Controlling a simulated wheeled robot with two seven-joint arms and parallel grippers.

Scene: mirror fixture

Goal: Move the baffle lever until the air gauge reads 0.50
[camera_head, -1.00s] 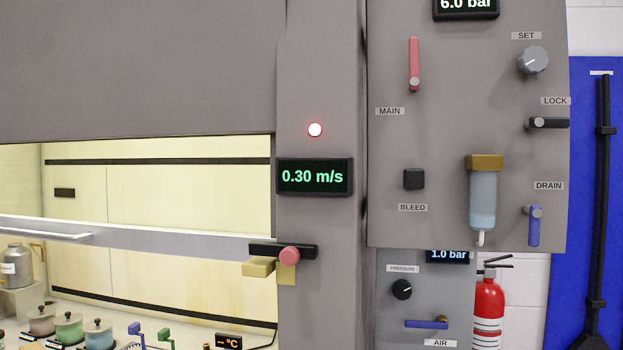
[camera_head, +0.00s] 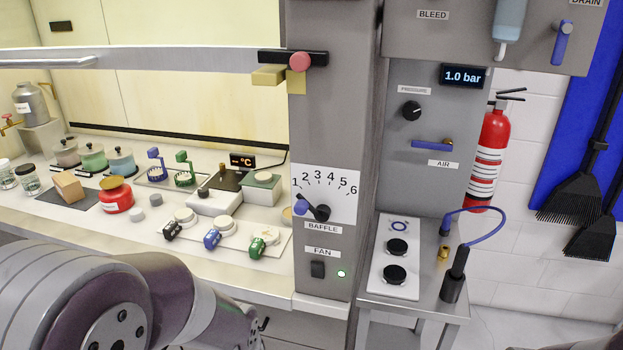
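The baffle lever (camera_head: 312,209) is on the post right of the hood opening, over the BAFFLE label. It is a short dark lever on a black hub, with a blue-purple knob at its left end. It points left and slightly up, near the 1 on the white 1-to-6 dial plate (camera_head: 340,208). The air gauge is out of the view now, so its present reading is hidden. My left arm (camera_head: 110,300) reaches in along the bottom left, but its gripper is not visible. My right gripper is not visible.
Below the lever are a FAN switch (camera_head: 317,269) and a lit green lamp (camera_head: 341,273). A side table (camera_head: 375,301) with two black knobs and a blue cable stands right. The hood bench (camera_head: 165,258) holds jars and valves. The sash rail (camera_head: 150,58) crosses above.

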